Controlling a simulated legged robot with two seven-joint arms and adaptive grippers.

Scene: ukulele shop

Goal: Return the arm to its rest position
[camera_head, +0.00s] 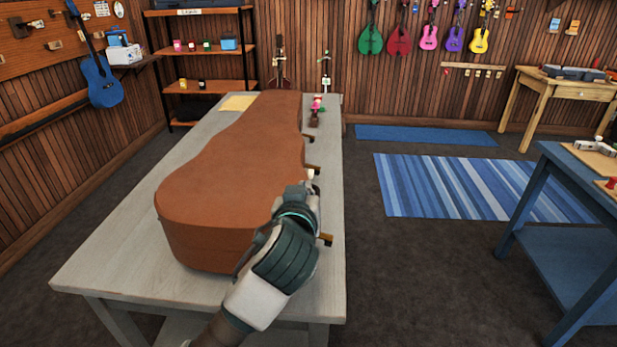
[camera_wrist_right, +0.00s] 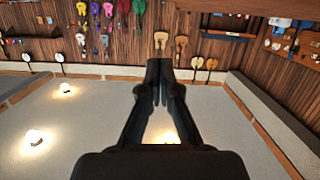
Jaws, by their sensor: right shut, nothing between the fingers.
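My right arm comes in from the bottom of the head view, over the near right part of the table. Its gripper (camera_head: 312,178) is beside the right edge of a brown instrument case (camera_head: 225,170). I cannot tell whether it touches the case. In the right wrist view the two black fingers (camera_wrist_right: 160,70) are together with nothing between them. The case lies with its lid down on a grey wooden table (camera_head: 110,255). Several dark latches, one of them at the near end (camera_head: 326,240), stick out along its right side. My left gripper is not in view.
A small pink and brown figure (camera_head: 317,105) and a yellow sheet (camera_head: 238,103) are at the table's far end. A blue table (camera_head: 570,185) stands at the right. The floor between, with a blue striped rug (camera_head: 470,188), is clear.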

